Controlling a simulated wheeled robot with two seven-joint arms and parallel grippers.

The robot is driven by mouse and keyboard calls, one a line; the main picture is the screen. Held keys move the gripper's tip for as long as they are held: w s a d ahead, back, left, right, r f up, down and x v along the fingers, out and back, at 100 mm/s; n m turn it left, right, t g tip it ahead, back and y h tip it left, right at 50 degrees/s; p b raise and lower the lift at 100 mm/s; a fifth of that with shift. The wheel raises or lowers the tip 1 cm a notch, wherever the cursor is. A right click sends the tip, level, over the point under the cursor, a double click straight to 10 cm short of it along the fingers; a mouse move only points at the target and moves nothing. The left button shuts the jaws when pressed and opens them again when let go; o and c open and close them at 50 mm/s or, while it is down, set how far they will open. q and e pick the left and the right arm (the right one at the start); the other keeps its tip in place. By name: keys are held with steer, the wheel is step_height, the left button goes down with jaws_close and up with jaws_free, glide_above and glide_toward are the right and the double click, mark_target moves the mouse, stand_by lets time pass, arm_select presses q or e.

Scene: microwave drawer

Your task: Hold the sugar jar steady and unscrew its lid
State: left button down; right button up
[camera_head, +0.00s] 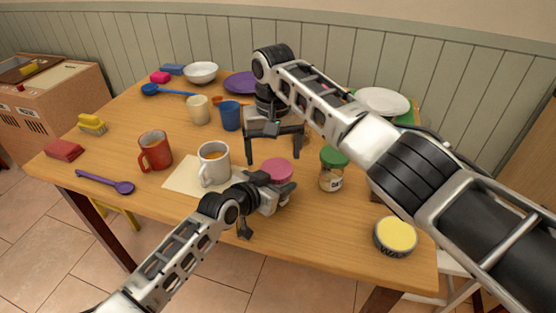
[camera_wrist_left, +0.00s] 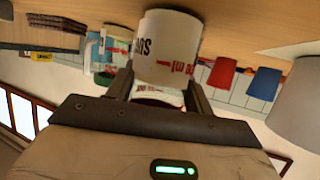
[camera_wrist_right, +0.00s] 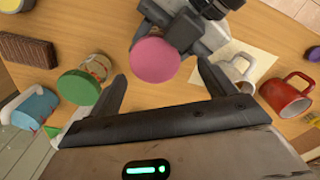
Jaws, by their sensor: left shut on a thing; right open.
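The sugar jar stands on the table with its pink lid (camera_head: 276,170) on top, and the lid also shows in the right wrist view (camera_wrist_right: 156,60). In the left wrist view the jar's white labelled body (camera_wrist_left: 170,38) appears upside down between the fingers. My left gripper (camera_head: 272,188) is shut on the jar's body below the lid and hides most of it from the head view. My right gripper (camera_head: 274,155) is open, pointing down above the lid. Its fingers (camera_wrist_right: 161,76) are spread wide, with the lid seen beyond them and nothing between them.
A green-lidded jar (camera_head: 331,182) stands close to the right, and a yellow-topped tin (camera_head: 395,237) lies further right. A white mug (camera_head: 213,166) on a cream sheet (camera_head: 183,178) and a red mug (camera_head: 156,151) stand left. A blue cup (camera_head: 230,117) stands behind.

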mark_target(277, 168)
steer(key=shift+d+r, duration=0.2)
steer(key=shift+r, duration=0.2)
steer(key=shift+w+r+m, duration=0.2)
steer(key=shift+r+m, duration=0.45)
steer(key=shift+m, duration=0.15)
steer(key=shift+r+m, duration=0.7)
steer(key=shift+m, duration=0.5)
steer(key=shift+s+d+r+m, duration=0.1)
steer(key=shift+d+r+m, duration=0.1)
steer(key=shift+m, duration=0.6)
steer(key=shift+f, duration=3.95)
steer(key=c, duration=1)
steer(key=n, duration=0.3)
